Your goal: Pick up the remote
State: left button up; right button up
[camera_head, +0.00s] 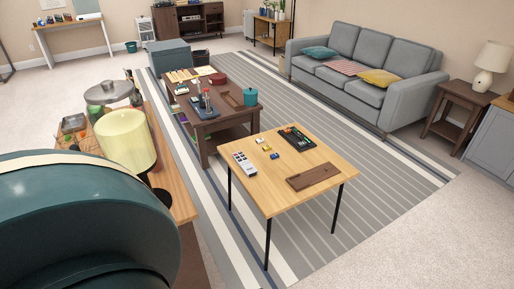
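The remote (244,162) is a light grey handset with dark buttons. It lies flat near the left edge of the small wooden table (266,189) with thin black legs, at the middle of the head view. Nothing covers it. Neither of my grippers shows in this view, and nothing touches the remote.
On the same table are small yellow and blue items (267,147), a dark tray (296,138) and a brown wooden board (313,176). A dark coffee table (228,129) stands behind it. A wooden counter (170,157) with a lamp (125,139) is at left, a grey sofa (345,65) behind right.

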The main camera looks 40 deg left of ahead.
aim_at(246, 162)
jog(key=i+l+u, duration=0.1)
jog(key=i+u, duration=0.35)
jog(key=i+l+u, duration=0.3)
jog(key=i+u, duration=0.15)
jog(key=i+l+u, duration=0.9)
jog(key=l, duration=0.15)
jog(key=i+l+u, duration=0.1)
jog(key=i+l, duration=0.25)
jog(key=i, duration=0.2)
